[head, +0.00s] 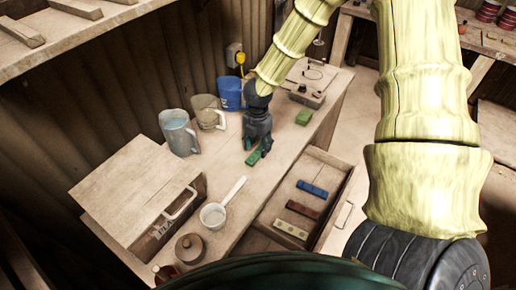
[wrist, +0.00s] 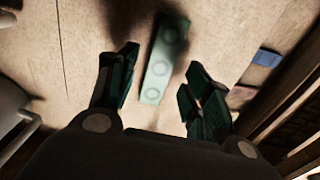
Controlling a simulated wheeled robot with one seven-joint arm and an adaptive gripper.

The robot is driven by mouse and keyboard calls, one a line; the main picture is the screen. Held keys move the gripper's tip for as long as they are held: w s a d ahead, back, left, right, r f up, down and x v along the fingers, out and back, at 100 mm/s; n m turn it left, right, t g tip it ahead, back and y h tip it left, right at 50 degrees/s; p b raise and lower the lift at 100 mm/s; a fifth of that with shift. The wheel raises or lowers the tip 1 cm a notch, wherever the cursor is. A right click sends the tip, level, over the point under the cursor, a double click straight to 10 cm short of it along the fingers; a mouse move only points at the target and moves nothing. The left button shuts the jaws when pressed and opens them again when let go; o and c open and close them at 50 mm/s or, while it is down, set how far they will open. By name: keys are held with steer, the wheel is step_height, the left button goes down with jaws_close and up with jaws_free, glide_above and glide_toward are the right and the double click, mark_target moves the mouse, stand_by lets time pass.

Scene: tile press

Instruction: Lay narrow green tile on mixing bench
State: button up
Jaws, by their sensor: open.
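The narrow green tile (head: 253,159) lies on the pale wooden bench top (head: 222,172), just below my gripper in the head view. In the wrist view the tile (wrist: 164,60) is a long green strip with round marks. It lies beyond and between the fingertips, with clear space to each finger. My gripper (wrist: 160,80) is open and empty, pointing down at the bench; in the head view it (head: 260,146) partly covers the tile's far end. A thicker green block (head: 304,117) sits farther back on the bench.
An open drawer (head: 334,190) at the right holds a blue tile (head: 312,188), a red tile (head: 303,209) and a cream tile (head: 291,229). A clear pitcher (head: 179,133), a beaker (head: 208,113) and a blue cup (head: 231,94) stand left of my gripper. A white ladle (head: 214,214) lies in front.

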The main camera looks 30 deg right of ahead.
mark_target(258, 152)
step_height(258, 152, up, 10)
steer(key=b, duration=0.1)
stand_by(0.5)
stand_by(0.4)
